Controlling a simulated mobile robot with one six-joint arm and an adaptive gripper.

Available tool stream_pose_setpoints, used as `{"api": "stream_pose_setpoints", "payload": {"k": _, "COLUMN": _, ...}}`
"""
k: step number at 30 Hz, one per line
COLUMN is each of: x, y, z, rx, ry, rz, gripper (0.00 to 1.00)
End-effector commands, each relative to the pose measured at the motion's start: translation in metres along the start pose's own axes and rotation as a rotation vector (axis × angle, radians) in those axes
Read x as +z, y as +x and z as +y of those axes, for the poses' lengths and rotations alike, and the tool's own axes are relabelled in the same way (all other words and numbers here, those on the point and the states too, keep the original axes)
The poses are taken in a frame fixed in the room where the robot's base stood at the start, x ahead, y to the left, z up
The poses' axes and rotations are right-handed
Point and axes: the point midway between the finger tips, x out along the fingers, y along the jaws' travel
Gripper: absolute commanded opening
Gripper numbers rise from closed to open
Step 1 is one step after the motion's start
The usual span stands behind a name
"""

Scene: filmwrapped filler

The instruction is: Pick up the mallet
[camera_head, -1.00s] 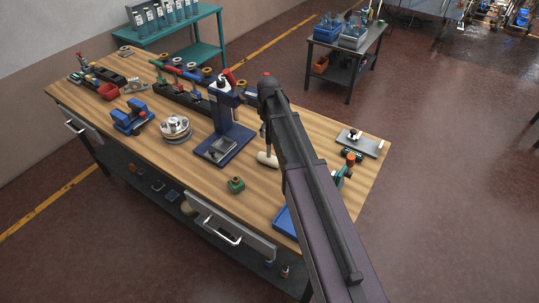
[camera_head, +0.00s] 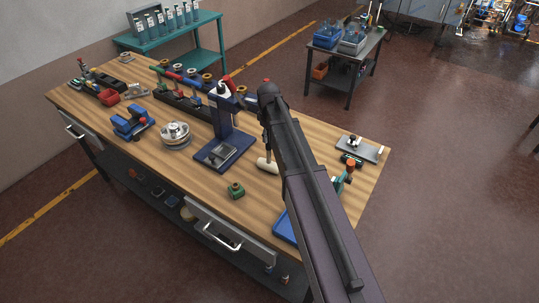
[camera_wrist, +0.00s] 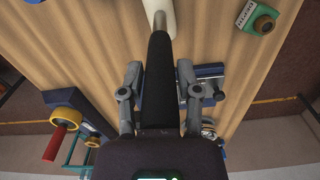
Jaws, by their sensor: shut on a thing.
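The mallet has a pale cream head (camera_head: 267,164), a thin metal shaft and a black handle (camera_wrist: 158,75). In the head view its head is low, beside the blue press, with the shaft rising above it behind my arm. I cannot tell whether the head touches the bench. In the wrist view the pale head is at the top edge and the handle runs down the middle. My gripper (camera_wrist: 159,88) is shut on the black handle, one finger on each side. In the head view my arm hides most of the gripper.
The wooden bench (camera_head: 205,188) holds a blue press (camera_head: 225,125) just left of the mallet, a green block (camera_head: 236,189) in front and a blue tray (camera_head: 285,228) near the front edge. A grey plate (camera_head: 362,149) lies at the right end. A blue vise (camera_head: 131,122) stands farther left.

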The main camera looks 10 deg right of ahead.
Motion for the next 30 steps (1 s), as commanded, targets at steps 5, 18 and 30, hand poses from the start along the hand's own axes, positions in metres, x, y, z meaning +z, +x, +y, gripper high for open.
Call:
{"api": "stream_pose_setpoints", "payload": {"k": 5, "x": 0.0, "y": -0.001, "z": 0.0, "rx": 0.001, "ry": 0.0, "rz": 0.0, "gripper": 0.0}}
{"api": "stream_pose_setpoints", "payload": {"k": 18, "x": 0.0, "y": -0.022, "z": 0.0, "rx": 0.0, "ry": -0.001, "rz": 0.0, "gripper": 0.0}}
{"api": "stream_pose_setpoints", "payload": {"k": 30, "x": 0.0, "y": -0.063, "z": 0.0, "rx": 0.0, "ry": -0.001, "rz": 0.0, "gripper": 0.0}}
